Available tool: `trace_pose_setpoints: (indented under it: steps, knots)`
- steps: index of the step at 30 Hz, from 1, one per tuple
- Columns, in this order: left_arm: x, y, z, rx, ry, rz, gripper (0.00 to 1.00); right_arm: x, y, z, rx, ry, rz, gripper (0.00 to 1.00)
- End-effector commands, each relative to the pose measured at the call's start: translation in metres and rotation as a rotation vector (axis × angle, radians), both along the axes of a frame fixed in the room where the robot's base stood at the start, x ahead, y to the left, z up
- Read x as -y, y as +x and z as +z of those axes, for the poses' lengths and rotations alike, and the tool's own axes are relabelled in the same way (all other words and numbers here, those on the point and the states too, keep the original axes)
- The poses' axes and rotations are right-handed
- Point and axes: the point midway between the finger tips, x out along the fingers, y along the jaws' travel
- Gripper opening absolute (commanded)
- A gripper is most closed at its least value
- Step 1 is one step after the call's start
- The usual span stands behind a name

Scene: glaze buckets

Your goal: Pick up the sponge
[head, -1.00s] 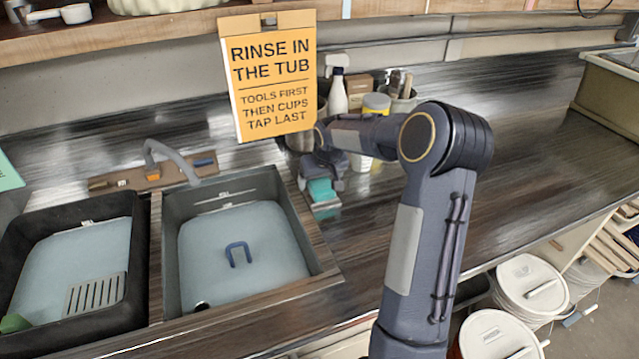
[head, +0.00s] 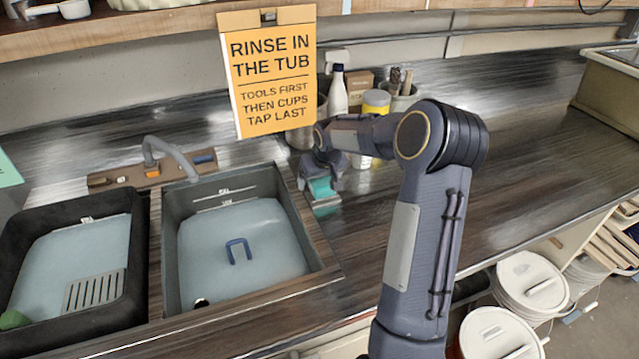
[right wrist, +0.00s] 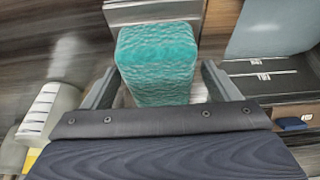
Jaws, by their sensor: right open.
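The teal sponge (head: 322,188) stands on the counter just right of the right-hand basin, partly covered by my right gripper (head: 326,178) in the head view. In the right wrist view the sponge (right wrist: 158,62) lies between the two open fingers of my right gripper (right wrist: 158,88), one finger on each side. Gaps show between the sponge and both fingers. A pale metal tray or dish shows under the sponge. My left gripper is not in view.
Two basins with water, a black one (head: 140,270) and a grey one (head: 168,235), lie to the left. An orange sign (head: 268,75) hangs behind. A white bottle (head: 338,95), a yellow-lidded jar (head: 376,100) and a brush pot (head: 402,100) stand close behind my forearm.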

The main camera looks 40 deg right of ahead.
Motion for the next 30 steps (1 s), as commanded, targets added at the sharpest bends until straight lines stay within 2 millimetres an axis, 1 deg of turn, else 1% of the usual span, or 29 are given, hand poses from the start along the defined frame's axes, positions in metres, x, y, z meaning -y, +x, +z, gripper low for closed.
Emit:
trace_pose_setpoints:
  steps: [4,5,15,23,27,29,30]
  knots:
    - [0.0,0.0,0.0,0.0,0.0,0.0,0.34,0.0,0.0,0.0,0.0,0.0,0.0,0.82]
    - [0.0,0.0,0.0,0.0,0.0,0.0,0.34,0.0,0.0,0.0,0.0,0.0,0.0,0.79]
    - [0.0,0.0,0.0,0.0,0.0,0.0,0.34,0.0,0.0,0.0,0.0,0.0,-0.001,0.35]
    - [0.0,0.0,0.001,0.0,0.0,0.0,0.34,0.0,0.0,0.001,0.0,0.0,-0.001,0.34]
    - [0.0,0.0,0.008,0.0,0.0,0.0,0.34,0.001,0.0,0.007,0.0,0.001,-0.002,0.34]
    - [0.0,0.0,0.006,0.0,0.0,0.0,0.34,0.001,0.0,0.011,0.003,-0.001,-0.002,0.34]
    - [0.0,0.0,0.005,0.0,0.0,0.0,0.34,0.001,0.001,0.016,0.004,-0.001,-0.002,0.34]
